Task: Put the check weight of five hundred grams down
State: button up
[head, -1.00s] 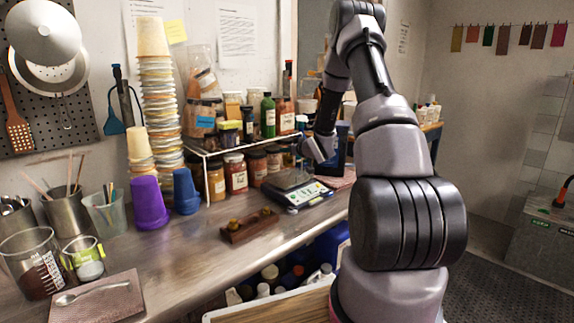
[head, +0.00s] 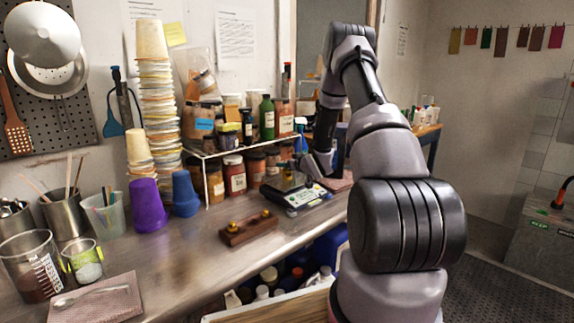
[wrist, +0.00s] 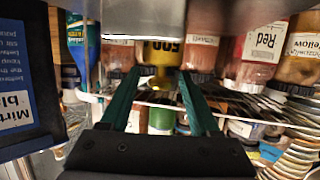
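The check weight (wrist: 163,50) is brass-coloured, with an upside-down "500" mark. In the wrist view it sits between the two green fingertips of my gripper (wrist: 161,72), which look closed against its sides, its narrow knob towards my palm. A pale grey surface lies just beyond it; I cannot tell whether they touch. In the head view my gripper (head: 316,170) is low over the right end of the bench, by the scale (head: 305,198). The weight is hidden there.
A wooden block (head: 247,229) with two brass knobs stands on the bench left of the scale. A wire rack (head: 205,156) with jars and bottles stands close behind. A blue-labelled dark box (wrist: 22,80) is near my gripper.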

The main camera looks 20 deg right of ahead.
jog(key=shift+r, duration=0.1)
jog(key=shift+s+r, duration=0.1)
jog(key=shift+s, duration=0.05)
jog(key=v, duration=1.1)
jog(key=s+a+r+m+g+h, duration=0.2)
jog(key=s+r, duration=0.3)
jog(key=r, duration=0.5)
jog(key=s+a+r+m+g+h, duration=0.1)
jog(key=s+r+m+g+h, duration=0.1)
jog(key=s+r, duration=0.6)
jog(key=s+a+r+g+y, duration=0.1)
jog(key=s+a+r, duration=0.2)
jog(key=s, duration=0.4)
jog(key=s+a+r+m+g+y, duration=0.1)
jog(key=s+a+r, duration=0.2)
jog(key=s+a, duration=0.2)
jog(key=s+a+r+m+g+y, duration=0.1)
jog(key=s+a+r+y, duration=0.1)
jog(key=s, duration=0.8)
jog(key=shift+s+a+r, duration=0.3)
jog(key=shift+a+r, duration=0.3)
jog(key=shift+a, duration=0.3)
